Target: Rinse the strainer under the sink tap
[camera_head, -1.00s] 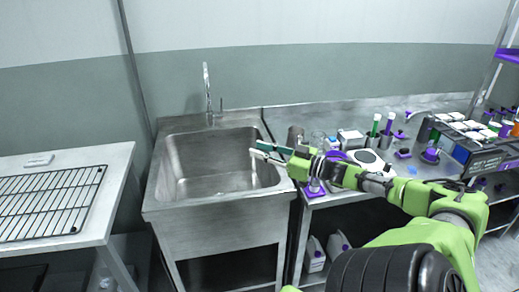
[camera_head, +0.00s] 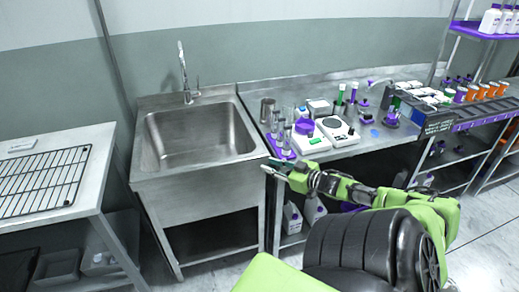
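The steel sink (camera_head: 144,150) has an empty-looking basin. Its tall tap (camera_head: 184,75) stands at the back rim, and I see no water running. I cannot make out a strainer anywhere in the head view. My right gripper (camera_head: 269,166) is in front of the sink's right front corner, near the bench edge. Its two fingers look slightly apart, with nothing visible between them. My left gripper is not in view.
A bench right of the sink holds a metal cup (camera_head: 267,110), a white scale (camera_head: 338,131), a purple rack (camera_head: 281,150) and several bottles. A table with a black wire rack (camera_head: 42,181) stands left. Shelving with bottles is at far right.

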